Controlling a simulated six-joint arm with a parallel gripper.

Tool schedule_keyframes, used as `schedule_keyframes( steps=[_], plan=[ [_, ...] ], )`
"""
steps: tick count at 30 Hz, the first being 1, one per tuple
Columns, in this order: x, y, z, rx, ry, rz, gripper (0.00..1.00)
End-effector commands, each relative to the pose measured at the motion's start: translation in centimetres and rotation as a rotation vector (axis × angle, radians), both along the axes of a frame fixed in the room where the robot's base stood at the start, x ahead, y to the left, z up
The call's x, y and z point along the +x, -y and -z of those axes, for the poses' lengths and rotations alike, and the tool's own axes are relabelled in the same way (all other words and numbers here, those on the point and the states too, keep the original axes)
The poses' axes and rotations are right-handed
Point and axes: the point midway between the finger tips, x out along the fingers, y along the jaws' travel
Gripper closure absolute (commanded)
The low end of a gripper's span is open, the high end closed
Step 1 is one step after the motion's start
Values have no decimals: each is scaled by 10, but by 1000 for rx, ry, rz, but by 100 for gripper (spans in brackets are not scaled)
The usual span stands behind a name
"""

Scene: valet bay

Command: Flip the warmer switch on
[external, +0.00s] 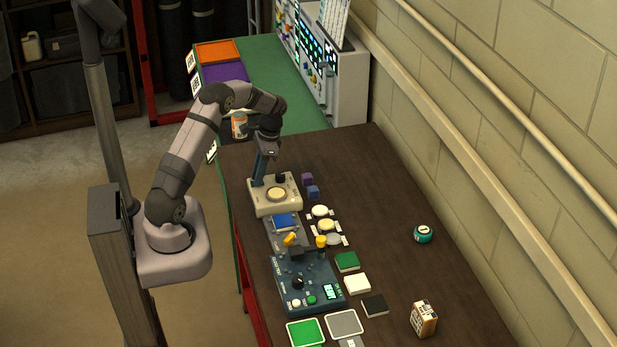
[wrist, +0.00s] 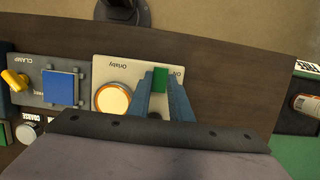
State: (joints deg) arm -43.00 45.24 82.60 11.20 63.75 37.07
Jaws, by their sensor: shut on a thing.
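The warmer (external: 275,207) is a cream box with a round pale plate on top, on the dark table. In the wrist view the warmer (wrist: 108,72) shows an ON label and an orange-rimmed plate. My gripper (external: 256,180) reaches down at the warmer's far left side. In the wrist view my gripper (wrist: 160,82) has its two blue fingers on either side of a green piece beside the ON label, which looks like the warmer switch (wrist: 160,78). The fingers are shut on it. The switch's lower part and its exact tilt are hidden.
A blue control box (external: 308,281) with knobs and a display stands nearer the camera. Small purple and blue cubes (external: 310,190) lie right of the warmer. A teal round item (external: 423,234) and a small carton (external: 423,318) stand on the right. The table's right middle is mostly clear.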

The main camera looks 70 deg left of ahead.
Motion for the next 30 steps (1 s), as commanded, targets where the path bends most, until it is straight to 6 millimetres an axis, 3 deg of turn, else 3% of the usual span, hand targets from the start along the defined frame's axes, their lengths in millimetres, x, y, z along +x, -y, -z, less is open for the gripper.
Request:
schedule_keyframes(
  steps=[6,17,18,20,30],
  plan=[
    [-3,0,-1,3,112,-3,100],
    [-3,-1,-2,5,131,0,100],
    [-3,-1,-2,5,131,0,76],
    [-3,-1,-2,5,131,0,62],
    [-4,0,-2,3,128,-1,62]
  ],
)
